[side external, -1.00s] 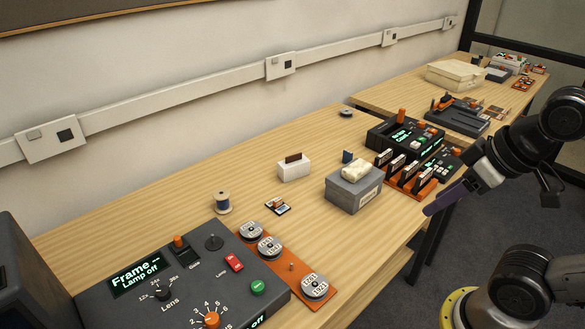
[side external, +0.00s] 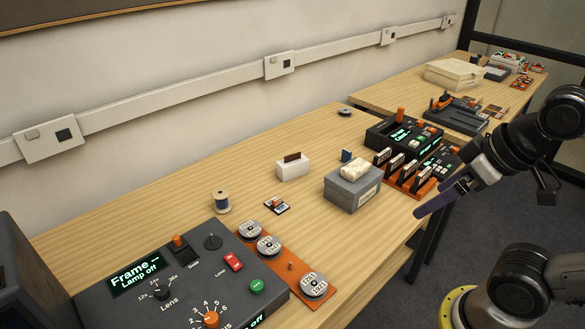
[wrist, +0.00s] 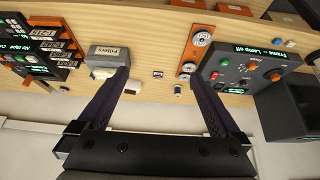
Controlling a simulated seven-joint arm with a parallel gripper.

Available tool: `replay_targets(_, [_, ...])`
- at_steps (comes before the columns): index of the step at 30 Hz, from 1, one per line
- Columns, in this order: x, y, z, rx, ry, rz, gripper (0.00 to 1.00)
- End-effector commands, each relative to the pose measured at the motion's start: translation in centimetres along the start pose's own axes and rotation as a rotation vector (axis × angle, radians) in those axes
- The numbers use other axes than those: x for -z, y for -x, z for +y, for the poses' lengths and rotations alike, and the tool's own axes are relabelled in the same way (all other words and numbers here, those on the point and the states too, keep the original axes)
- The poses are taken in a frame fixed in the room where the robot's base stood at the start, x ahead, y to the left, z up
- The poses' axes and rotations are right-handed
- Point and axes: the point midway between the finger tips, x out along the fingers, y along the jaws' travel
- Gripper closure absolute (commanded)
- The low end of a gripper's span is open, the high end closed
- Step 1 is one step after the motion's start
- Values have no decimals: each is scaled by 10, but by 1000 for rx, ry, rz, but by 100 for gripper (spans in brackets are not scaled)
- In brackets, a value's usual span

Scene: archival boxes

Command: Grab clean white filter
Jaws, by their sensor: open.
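A grey box (side external: 350,192) stands near the front edge of the table, with a cream cloth-like bundle (side external: 354,169) on its lid. In the wrist view the grey box (wrist: 108,53) carries a label reading "Filters". A small flat dark-and-white piece (side external: 276,204) lies on the bare wood left of the box; it also shows in the wrist view (wrist: 157,74), between the fingers. I cannot tell which thing is the clean white filter. My gripper (side external: 420,212) is open and empty, right of the box and off the table's front edge; its fingers are spread wide in the wrist view (wrist: 158,76).
A white block with a brown card (side external: 293,168) and a blue spool (side external: 222,202) stand behind. A control panel (side external: 165,285) and an orange strip of reels (side external: 288,262) fill the near left. An orange rack (side external: 408,178) stands right of the box.

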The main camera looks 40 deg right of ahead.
Motion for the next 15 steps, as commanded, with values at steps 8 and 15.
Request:
replay_targets(8, [104,12,-2,10,-9,380,0])
replay_targets(15, [215,-10,9,-9,-48,660,0])
